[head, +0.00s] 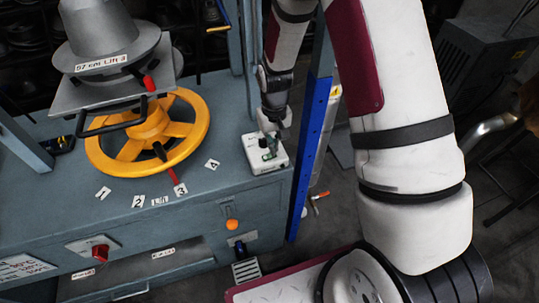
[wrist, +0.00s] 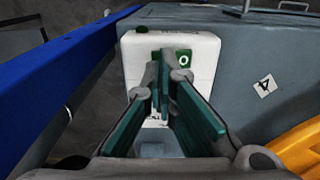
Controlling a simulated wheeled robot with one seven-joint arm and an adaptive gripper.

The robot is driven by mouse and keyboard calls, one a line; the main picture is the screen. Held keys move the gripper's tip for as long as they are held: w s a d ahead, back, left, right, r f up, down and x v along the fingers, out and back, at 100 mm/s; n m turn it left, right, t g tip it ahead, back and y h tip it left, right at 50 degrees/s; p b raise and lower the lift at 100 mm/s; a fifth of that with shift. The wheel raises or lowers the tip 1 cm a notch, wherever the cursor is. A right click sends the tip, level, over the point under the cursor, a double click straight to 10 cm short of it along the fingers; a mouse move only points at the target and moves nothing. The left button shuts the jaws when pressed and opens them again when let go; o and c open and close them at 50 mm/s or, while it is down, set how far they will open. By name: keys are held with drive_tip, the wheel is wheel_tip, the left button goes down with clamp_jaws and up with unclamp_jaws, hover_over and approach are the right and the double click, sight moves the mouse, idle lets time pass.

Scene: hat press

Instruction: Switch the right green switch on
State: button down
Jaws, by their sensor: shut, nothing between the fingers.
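A white switch box (head: 274,165) sits on the right end of the blue-grey bench, and in the wrist view (wrist: 205,48) it stands in front of my fingers. A green switch piece marked O (wrist: 184,58) shows on the box, just beyond my right fingertip. Another green bit shows left of it, mostly hidden by my fingers, so I cannot tell the switch positions. My gripper (head: 270,146) is at the box, fingers pointing at the switches; in the wrist view (wrist: 167,82) its green-padded fingertips are together and empty. I cannot tell whether they touch the box.
A yellow handwheel (head: 191,104) with a hat press form above it stands left of the box. Number tags lie on the bench. A blue upright post (head: 308,150) rises close to the box's right. A red knob (head: 100,252) is on the bench front.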

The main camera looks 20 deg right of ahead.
drive_tip(key=shift+f+b, duration=0.4)
drive_tip(key=shift+f, duration=0.75)
idle(1.0)
drive_tip(key=shift+r, duration=0.1)
drive_tip(key=shift+r+p, duration=1.2)
drive_tip(key=shift+r, duration=2.25)
drive_tip(key=shift+r, duration=0.1)
wheel_tip(320, 180, up, 10)
drive_tip(key=t, duration=0.1)
hover_over(275, 161)
drive_tip(key=s+r+t, duration=0.2)
drive_tip(key=s+r, duration=0.4)
drive_tip(key=r, duration=0.5)
drive_tip(key=s+r+t, duration=0.1)
drive_tip(key=s+r, duration=0.4)
drive_tip(key=s, duration=0.3)
drive_tip(key=s+r+t, duration=0.1)
drive_tip(key=s+r, duration=0.4)
drive_tip(key=s, duration=0.4)
drive_tip(key=shift+r+t, duration=0.3)
drive_tip(key=shift+r, duration=0.05)
